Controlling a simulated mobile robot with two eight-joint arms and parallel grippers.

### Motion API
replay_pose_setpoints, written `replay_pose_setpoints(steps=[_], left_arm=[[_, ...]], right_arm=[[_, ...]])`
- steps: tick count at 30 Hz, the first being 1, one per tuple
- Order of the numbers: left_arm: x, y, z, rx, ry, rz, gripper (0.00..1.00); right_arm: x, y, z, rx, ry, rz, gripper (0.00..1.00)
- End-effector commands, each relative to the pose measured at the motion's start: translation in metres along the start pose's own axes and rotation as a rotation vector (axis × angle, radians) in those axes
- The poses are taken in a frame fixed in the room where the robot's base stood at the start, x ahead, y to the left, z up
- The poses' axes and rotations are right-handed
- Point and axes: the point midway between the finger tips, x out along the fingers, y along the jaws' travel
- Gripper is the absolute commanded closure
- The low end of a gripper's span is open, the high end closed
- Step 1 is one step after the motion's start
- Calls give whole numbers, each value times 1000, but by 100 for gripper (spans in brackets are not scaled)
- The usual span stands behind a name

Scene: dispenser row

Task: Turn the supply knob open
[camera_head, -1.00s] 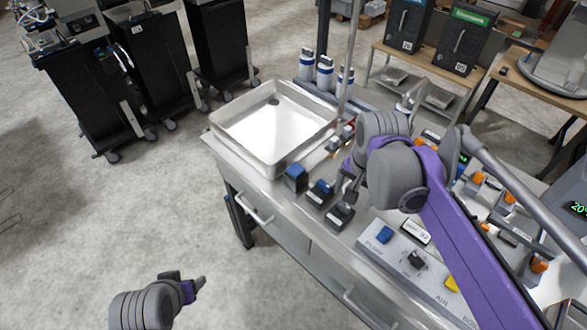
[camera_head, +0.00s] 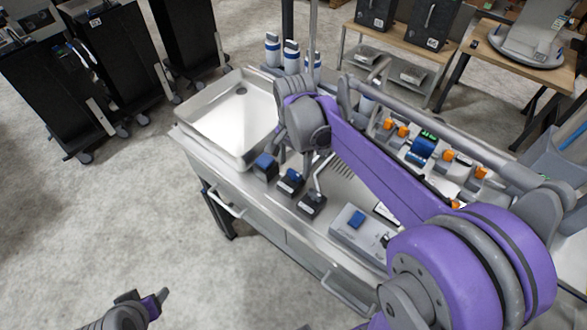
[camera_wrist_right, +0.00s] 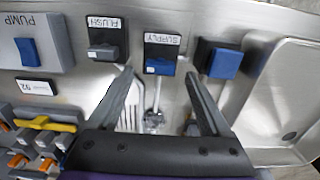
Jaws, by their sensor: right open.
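The supply knob (camera_head: 294,176) is a blue bar on a small dark block, the middle of three blocks along the counter's front edge. In the right wrist view the supply knob (camera_wrist_right: 160,66) sits under its upside-down SUPPLY label. My right gripper (camera_head: 299,163) is over this block, with its fingers partly hidden by the wrist in the head view. In the wrist view my right gripper (camera_wrist_right: 160,76) is open, one finger on each side of the knob; contact cannot be told. My left gripper (camera_head: 142,298) is low at the left, away from the counter.
The flush knob (camera_wrist_right: 102,53) is grey, beside the supply block. A blue-topped block (camera_wrist_right: 225,63) is on the other side, near the steel sink (camera_head: 198,137). The pump panel (camera_head: 349,234) is at the right. Several white-and-blue bottles (camera_head: 291,58) stand behind.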

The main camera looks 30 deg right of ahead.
Motion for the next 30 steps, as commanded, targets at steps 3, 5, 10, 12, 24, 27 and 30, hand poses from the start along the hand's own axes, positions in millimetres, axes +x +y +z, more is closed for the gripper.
replay_pose_setpoints(steps=[3,5,10,12,24,27,30], left_arm=[[1,0,2,0,-1,0,38],[1,0,2,0,-2,0,38],[2,0,2,0,-2,0,38],[2,0,2,0,-2,0,38],[2,0,2,0,-2,0,38],[2,0,2,0,-2,0,38],[2,0,2,0,-2,0,38]], right_arm=[[16,0,0,-1,0,0,18],[21,0,0,-1,0,0,18],[27,0,0,-1,0,0,18],[27,0,0,-1,0,0,18],[27,0,0,-1,0,0,64],[27,0,0,-1,0,0,82],[26,0,0,-1,0,0,100]])
